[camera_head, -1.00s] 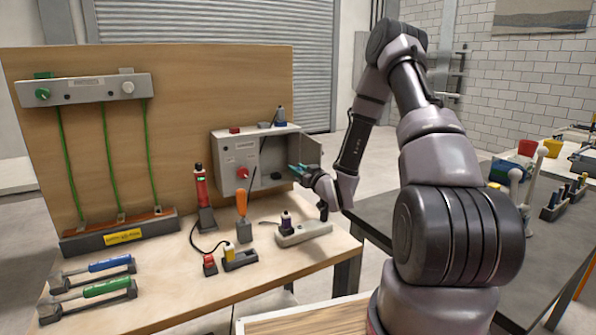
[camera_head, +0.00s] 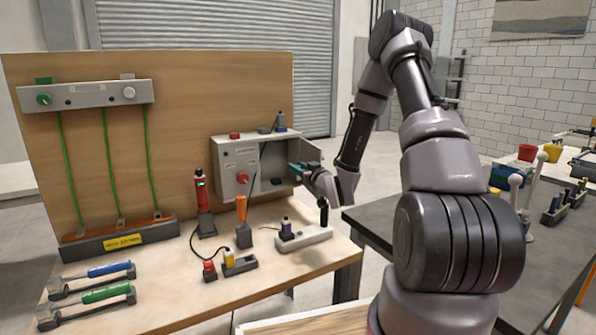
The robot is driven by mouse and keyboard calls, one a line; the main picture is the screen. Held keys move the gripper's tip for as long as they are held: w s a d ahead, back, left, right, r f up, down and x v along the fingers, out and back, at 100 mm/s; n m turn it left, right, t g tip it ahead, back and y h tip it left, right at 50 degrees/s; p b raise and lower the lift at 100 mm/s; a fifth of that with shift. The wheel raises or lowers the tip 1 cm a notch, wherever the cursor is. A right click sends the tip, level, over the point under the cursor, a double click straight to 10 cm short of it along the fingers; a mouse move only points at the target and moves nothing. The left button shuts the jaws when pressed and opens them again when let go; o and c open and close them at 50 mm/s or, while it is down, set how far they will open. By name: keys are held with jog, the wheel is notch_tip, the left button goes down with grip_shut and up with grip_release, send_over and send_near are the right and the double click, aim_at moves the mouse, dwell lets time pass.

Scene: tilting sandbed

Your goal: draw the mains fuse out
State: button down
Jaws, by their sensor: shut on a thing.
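A grey fuse box (camera_head: 227,168) with a red rotary knob (camera_head: 243,178) stands on the bench against the wooden back board. Its right part is open and dark inside. My gripper (camera_head: 295,172), with teal fingers, is at the right side of this opening, coming in from the right. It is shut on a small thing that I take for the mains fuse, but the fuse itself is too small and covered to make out. I cannot tell whether it is still seated.
Below the box stand a pale block (camera_head: 304,239) with a purple-banded piece, an orange-handled tool (camera_head: 241,210) and a red tester (camera_head: 202,195). Blue-handled (camera_head: 109,269) and green-handled tools (camera_head: 106,293) lie at front left. A dark table (camera_head: 385,210) stands to the right.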

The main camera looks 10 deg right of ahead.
jog(key=shift+r, duration=0.25)
jog(key=x, duration=0.8)
dwell(0.6)
